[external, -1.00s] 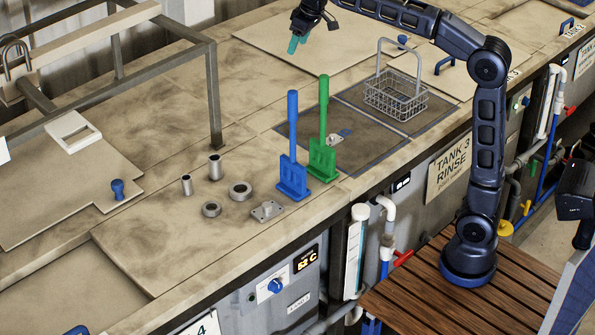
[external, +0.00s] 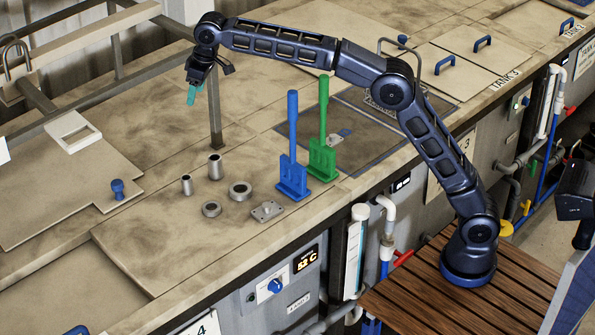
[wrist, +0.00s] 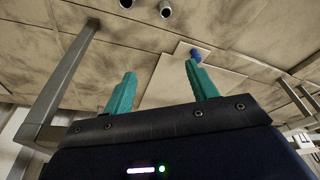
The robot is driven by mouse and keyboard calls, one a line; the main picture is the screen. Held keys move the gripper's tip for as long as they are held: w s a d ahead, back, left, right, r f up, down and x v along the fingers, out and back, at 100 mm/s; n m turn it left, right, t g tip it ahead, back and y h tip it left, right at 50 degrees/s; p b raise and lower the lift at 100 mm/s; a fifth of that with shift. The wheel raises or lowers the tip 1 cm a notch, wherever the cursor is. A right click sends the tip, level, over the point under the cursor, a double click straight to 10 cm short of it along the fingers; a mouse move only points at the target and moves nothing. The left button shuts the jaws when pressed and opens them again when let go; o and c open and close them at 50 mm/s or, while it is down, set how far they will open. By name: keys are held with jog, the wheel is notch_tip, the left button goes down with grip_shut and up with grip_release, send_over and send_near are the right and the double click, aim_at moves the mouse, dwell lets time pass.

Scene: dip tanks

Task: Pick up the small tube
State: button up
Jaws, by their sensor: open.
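The small tube (external: 186,184) is a short grey metal cylinder standing upright on the bench, left of a larger tube (external: 215,166). My gripper (external: 193,95) has teal fingers and hangs in the air above and behind the tubes, apart from them. In the wrist view the teal fingers (wrist: 158,88) are spread with nothing between them.
Two rings (external: 240,190) and a flat plate (external: 267,211) lie near the tubes. Blue (external: 292,175) and green (external: 323,160) handled tools stand to the right. A metal frame post (external: 213,100) rises close to my gripper. A blue knob (external: 118,189) sits on a lid at left.

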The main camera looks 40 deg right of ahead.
jog(key=a+f, duration=0.2)
jog(key=a, duration=0.2)
send_near(186, 183)
jog(key=w, duration=0.1)
jog(key=x, duration=0.4)
jog(key=d+x, duration=0.1)
jog(key=x, duration=0.1)
jog(key=shift+f, duration=0.2)
jog(key=shift+w+x, duration=0.15)
jog(key=shift+x, duration=1.2)
jog(key=shift+w+x, duration=0.1)
jog(key=shift+x, duration=1.2)
jog(key=shift+d, duration=0.1)
jog(key=c, duration=1.1)
jog(key=shift+r, duration=0.1)
